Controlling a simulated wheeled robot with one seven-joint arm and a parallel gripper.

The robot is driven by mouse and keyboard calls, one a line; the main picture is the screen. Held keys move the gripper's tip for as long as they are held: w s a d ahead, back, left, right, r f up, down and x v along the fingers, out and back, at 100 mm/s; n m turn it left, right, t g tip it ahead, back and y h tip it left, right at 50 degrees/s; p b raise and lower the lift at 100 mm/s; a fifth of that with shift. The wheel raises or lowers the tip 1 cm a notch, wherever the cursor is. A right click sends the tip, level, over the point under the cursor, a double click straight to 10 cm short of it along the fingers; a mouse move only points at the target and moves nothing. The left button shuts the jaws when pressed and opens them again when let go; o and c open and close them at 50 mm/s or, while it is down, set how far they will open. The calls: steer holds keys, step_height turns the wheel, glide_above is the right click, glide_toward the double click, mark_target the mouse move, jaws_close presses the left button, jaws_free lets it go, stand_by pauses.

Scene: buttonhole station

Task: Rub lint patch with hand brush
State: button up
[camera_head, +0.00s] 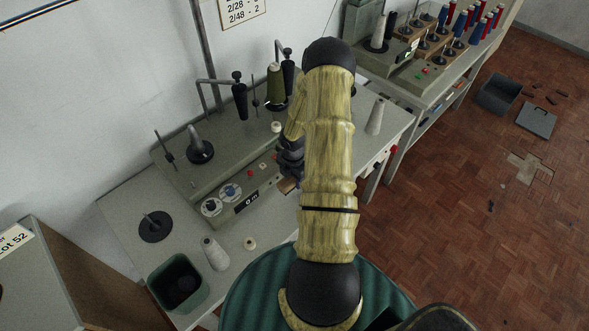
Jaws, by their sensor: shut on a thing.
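My gripper (289,172) shows as a dark shape just left of my yellow arm, above the front of the grey winding machine. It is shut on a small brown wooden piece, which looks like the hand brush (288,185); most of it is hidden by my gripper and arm. The brush is close to the machine's front edge, but I cannot tell whether it touches anything. I cannot make out the lint patch; my arm covers part of the bench there.
The grey machine (235,205) carries dials, spindles and an olive thread cone (276,85). A second machine stands behind right.

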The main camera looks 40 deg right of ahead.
steer(key=shift+w+r+p, duration=0.2)
steer(key=shift+r+p, duration=0.7)
steer(key=shift+r, duration=0.45)
steer(key=shift+s+d, duration=0.1)
steer(key=shift+s, duration=0.15)
steer(key=shift+w, duration=0.2)
